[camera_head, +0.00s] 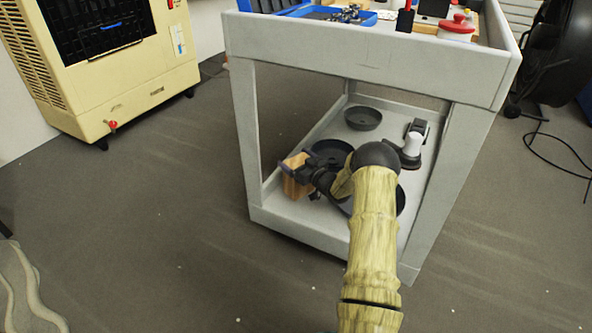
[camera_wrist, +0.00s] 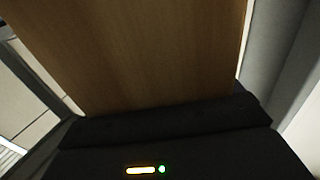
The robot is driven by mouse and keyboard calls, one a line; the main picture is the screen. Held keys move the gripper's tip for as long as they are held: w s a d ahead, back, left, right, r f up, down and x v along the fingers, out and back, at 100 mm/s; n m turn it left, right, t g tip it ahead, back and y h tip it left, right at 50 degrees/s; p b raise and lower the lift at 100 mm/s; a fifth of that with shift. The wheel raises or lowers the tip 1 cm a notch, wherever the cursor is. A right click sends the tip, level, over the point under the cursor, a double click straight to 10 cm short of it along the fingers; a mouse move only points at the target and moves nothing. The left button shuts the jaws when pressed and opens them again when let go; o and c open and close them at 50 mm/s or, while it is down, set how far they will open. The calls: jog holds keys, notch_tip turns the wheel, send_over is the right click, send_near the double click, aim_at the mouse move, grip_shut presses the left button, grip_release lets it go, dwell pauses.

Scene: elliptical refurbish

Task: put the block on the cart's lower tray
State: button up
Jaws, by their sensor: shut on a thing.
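The wooden block (camera_head: 297,177) is a brown box held at the left front part of the cart's lower tray (camera_head: 310,217). My gripper (camera_head: 300,167) is shut on the block, reaching in through the cart's open side. In the wrist view the block (camera_wrist: 140,50) fills most of the picture, close against my gripper (camera_wrist: 165,120). The lower tray is light grey. Whether the block's bottom touches the tray cannot be told from these views.
The lower tray also holds a dark bowl (camera_head: 363,118), a dark pan (camera_head: 331,150) and a white-and-black tool (camera_head: 412,145). Cart posts (camera_head: 245,130) and the upper shelf (camera_head: 360,65) frame the opening. A beige heater (camera_head: 110,60) stands at left; floor between is clear.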

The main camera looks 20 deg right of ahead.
jog(key=shift+f+b, duration=1.25)
jog(key=shift+f, duration=0.65)
jog(key=o, duration=1.5)
jog(key=shift+f, duration=0.1)
jog(key=shift+c, duration=0.2)
jog(key=p+v, duration=0.6)
jog(key=v, duration=0.6)
jog(key=shift+w, duration=0.1)
